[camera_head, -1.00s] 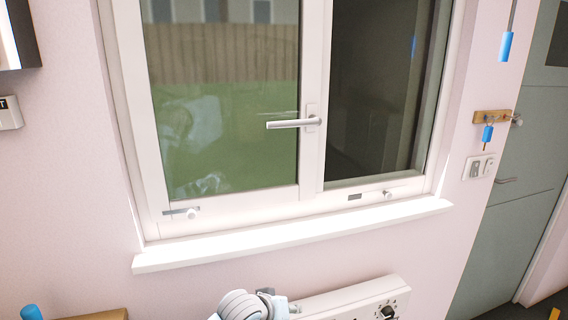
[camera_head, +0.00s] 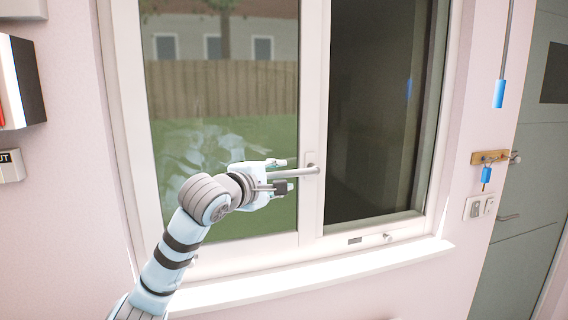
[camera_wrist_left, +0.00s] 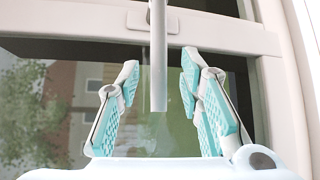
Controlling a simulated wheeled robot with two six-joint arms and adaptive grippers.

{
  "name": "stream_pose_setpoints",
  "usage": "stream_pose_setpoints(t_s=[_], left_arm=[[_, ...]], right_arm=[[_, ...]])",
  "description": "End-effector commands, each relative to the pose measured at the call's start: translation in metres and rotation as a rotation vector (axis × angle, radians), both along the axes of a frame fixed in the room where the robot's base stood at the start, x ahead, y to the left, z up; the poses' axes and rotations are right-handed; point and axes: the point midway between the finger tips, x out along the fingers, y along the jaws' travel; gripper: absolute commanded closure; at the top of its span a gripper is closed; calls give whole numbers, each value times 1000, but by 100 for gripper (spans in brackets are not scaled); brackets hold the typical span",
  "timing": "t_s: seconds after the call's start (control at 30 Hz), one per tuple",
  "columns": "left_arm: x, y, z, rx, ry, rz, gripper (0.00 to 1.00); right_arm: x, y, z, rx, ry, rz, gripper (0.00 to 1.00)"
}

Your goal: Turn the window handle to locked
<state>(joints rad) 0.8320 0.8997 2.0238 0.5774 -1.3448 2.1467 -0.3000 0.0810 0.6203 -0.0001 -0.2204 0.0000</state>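The window handle (camera_head: 303,171) is a pale bar that sticks out level to the left from its mount on the window frame's middle post. My left gripper (camera_head: 281,175) is at the handle's free left end, with one finger above the bar and one below it. In the left wrist view the handle (camera_wrist_left: 158,75) reaches between the two fingers of the left gripper (camera_wrist_left: 160,68). Gaps show on both sides of the bar, so the gripper is open around it. My right gripper is not in view.
The white window sill (camera_head: 400,260) runs below my left arm. A small window stay (camera_head: 387,238) sits at the bottom of the right pane. A key rack (camera_head: 490,157) with a blue-tagged key and a light switch (camera_head: 480,207) are on the wall at right.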

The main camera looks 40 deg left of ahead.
Motion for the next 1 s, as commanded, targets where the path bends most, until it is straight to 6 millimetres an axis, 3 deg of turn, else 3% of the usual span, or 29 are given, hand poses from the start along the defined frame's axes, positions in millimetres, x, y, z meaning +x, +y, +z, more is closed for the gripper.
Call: stream_pose_setpoints(t_s=[0.2, 0.47, 0.7, 1.0], left_arm=[[26, 5, -3, -1, 0, 0, 66], [28, 5, -5, 1, -1, 0, 66], [28, 5, -5, 1, -1, 0, 100], [28, 5, -4, 1, -2, 0, 100]], right_arm=[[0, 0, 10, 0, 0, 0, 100], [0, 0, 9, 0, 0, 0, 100], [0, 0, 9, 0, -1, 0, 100], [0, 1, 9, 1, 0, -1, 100]])
